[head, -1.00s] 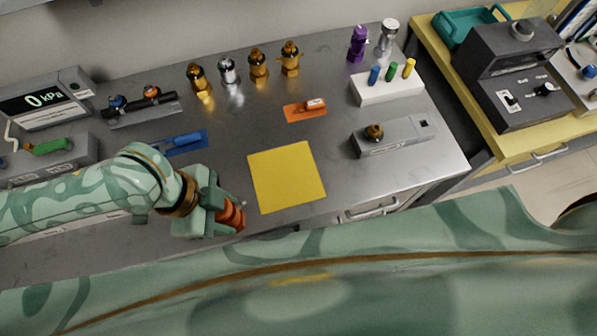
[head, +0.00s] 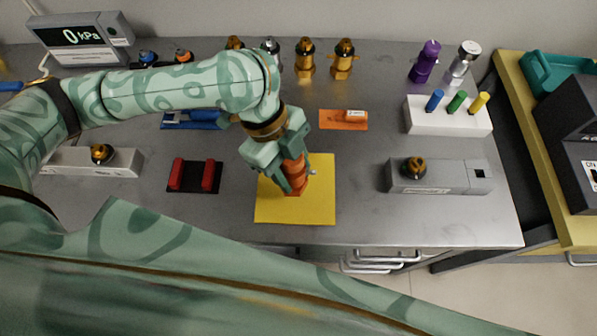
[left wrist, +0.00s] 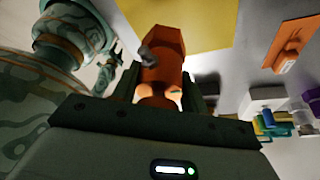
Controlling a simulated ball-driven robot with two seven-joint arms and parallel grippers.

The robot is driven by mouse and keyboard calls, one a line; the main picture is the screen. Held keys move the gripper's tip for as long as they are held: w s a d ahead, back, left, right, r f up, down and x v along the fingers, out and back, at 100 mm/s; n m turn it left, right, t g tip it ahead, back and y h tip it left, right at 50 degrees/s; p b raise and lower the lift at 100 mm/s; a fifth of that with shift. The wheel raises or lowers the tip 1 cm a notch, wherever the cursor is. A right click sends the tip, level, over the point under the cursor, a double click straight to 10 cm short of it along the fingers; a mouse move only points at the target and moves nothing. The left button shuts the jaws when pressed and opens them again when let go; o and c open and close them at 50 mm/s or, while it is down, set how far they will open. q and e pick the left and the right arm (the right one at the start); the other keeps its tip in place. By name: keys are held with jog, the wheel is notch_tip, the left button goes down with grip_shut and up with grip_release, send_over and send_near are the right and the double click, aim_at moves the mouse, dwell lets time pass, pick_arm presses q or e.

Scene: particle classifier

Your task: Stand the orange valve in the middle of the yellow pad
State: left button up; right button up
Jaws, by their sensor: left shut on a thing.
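The orange valve (head: 295,173) is held in my left gripper (head: 289,172), whose fingers are shut on it. The gripper hides part of the valve and the pad's upper left. My right gripper is not in view.
An orange tray (head: 343,120) with a small orange piece lies behind the pad. A grey block with a brass fitting (head: 440,180) stands to the right. A black mat with red bars (head: 194,177) lies to the left. Brass fittings (head: 305,58) stand at the back.

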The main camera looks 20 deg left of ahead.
pick_arm(q)
jog(key=shift+w+f+b, duration=0.35)
jog(key=shift+w+f, duration=0.55)
jog(key=shift+f, duration=0.15)
jog(key=f+b, duration=0.1)
jog(key=f, duration=0.1)
jog(key=f+b, duration=0.1)
jog(key=shift+w+f+b, duration=0.2)
jog(key=shift+f+b, duration=0.1)
jog(key=shift+f, duration=0.1)
jog(key=shift+w+r, duration=0.1)
jog(key=shift+r, duration=0.05)
jog(key=o, duration=1.4)
